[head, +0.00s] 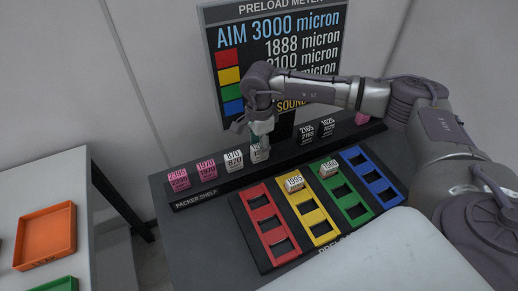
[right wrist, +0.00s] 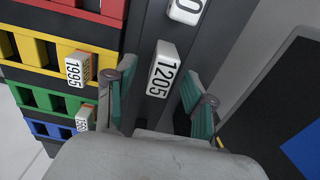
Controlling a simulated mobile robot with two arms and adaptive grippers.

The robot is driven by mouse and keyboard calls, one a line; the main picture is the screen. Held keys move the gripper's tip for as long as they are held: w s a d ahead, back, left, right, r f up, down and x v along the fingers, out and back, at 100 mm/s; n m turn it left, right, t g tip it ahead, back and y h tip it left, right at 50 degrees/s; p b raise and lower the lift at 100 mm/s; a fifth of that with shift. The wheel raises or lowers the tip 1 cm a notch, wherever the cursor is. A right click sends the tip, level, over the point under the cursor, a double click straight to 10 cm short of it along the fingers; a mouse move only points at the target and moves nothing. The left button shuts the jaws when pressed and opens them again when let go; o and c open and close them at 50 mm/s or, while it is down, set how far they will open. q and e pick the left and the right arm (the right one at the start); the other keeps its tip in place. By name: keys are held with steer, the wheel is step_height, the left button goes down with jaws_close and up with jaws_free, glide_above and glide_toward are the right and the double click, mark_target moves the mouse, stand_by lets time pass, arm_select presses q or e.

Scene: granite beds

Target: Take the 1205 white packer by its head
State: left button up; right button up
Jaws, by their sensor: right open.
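The 1205 white packer (right wrist: 162,70) stands on the packer shelf. In the right wrist view its number faces the camera, between the two fingers. My right gripper (right wrist: 158,97) is open, with one teal-padded finger on each side of the packer; I see gaps between the pads and it. In the head view my right gripper (head: 262,130) points down over the shelf, and the packer (head: 258,154) is partly hidden beneath it. My left gripper is not in view.
On the packer shelf (head: 215,190), a white 870 packer (head: 233,161) stands close left of the 1205, with pink ones beyond and black ones (head: 306,133) to the right. Coloured racks (head: 268,238) lie in front, two holding packers. A preload meter screen (head: 227,80) stands behind.

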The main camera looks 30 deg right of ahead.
mark_target(259, 146)
step_height(259, 146, down, 3)
steer(key=shift+w+f+p, duration=0.1)
steer(key=shift+p, duration=0.25)
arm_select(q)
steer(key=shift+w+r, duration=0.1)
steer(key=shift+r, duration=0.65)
arm_select(e)
steer(key=shift+c, duration=0.3)
jaws_close()
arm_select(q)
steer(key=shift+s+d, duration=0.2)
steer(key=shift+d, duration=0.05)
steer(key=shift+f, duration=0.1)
